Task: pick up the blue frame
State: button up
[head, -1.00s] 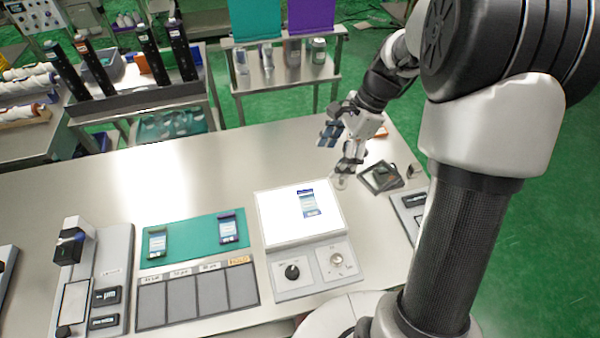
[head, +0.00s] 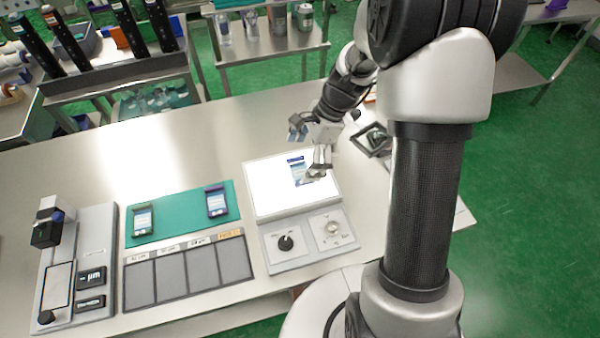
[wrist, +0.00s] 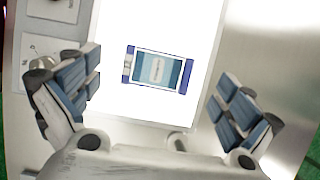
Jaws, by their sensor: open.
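A blue frame (head: 297,170) with a pale blue label inside lies flat on the white lit panel (head: 264,196) of a box. In the wrist view the blue frame (wrist: 183,78) lies between my fingers in the picture, with dark blue ends showing. My gripper (head: 308,152) is above the panel's upper right part, its fingers spread and empty. It also shows in the wrist view (wrist: 160,85), with one finger on each side and neither touching the frame. In the head view a fingertip hides the frame's lower right part.
Two similar labelled pieces (head: 142,219) (head: 216,202) lie on a teal mat (head: 180,222), above a tray of grey compartments (head: 205,268). A dark square frame (head: 372,139) lies right of the panel. The table behind the mat is clear.

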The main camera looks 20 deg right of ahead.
aim_at(294, 174)
jog(key=b+x, duration=0.1)
jog(key=x, duration=0.2)
jog(key=shift+a+f, duration=0.1)
jog(key=shift+f, duration=0.3)
jog(key=shift+r, duration=0.1)
jog(key=shift+c, duration=0.4)
jog(key=c, duration=1.1)
